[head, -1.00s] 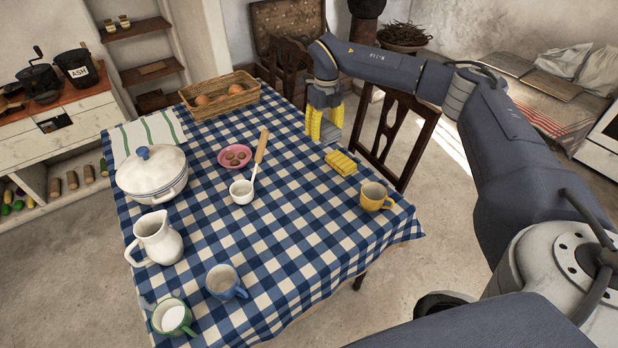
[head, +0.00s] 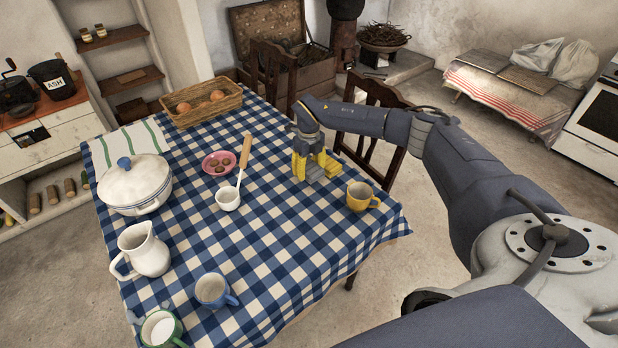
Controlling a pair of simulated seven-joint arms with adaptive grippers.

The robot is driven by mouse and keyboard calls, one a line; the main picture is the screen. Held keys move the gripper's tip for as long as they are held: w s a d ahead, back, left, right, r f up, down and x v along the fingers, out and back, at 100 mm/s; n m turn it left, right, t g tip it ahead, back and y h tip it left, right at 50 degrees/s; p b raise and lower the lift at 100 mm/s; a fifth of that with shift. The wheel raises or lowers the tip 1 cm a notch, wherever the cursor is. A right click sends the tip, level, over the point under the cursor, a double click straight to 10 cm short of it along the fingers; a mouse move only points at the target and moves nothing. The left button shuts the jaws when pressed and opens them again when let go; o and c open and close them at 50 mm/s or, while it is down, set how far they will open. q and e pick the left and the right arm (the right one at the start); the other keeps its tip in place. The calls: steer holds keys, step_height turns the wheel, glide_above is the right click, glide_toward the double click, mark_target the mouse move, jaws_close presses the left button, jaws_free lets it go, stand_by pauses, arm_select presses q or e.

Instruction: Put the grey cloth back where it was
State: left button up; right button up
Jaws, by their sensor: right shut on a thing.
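My right gripper (head: 308,168), with yellow fingers, is over the right part of the table, behind the yellow mug. It is shut on the grey cloth (head: 316,174), a small grey piece showing between and below the fingers. The cloth is at or just above the tablecloth; I cannot tell whether it touches. My left gripper is out of view.
The yellow mug (head: 361,197) stands close in front. The ladle (head: 229,197) and pink bowl (head: 219,163) lie to the left. A white pot (head: 135,186), pitcher (head: 144,250), blue mug (head: 214,291) and egg basket (head: 202,103) stand around.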

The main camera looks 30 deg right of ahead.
mark_target(309, 167)
steer(key=shift+f, duration=2.15)
steer(key=shift+f, duration=0.1)
steer(key=o, duration=0.9)
step_height(309, 167, up, 12)
steer(key=shift+r, duration=0.1)
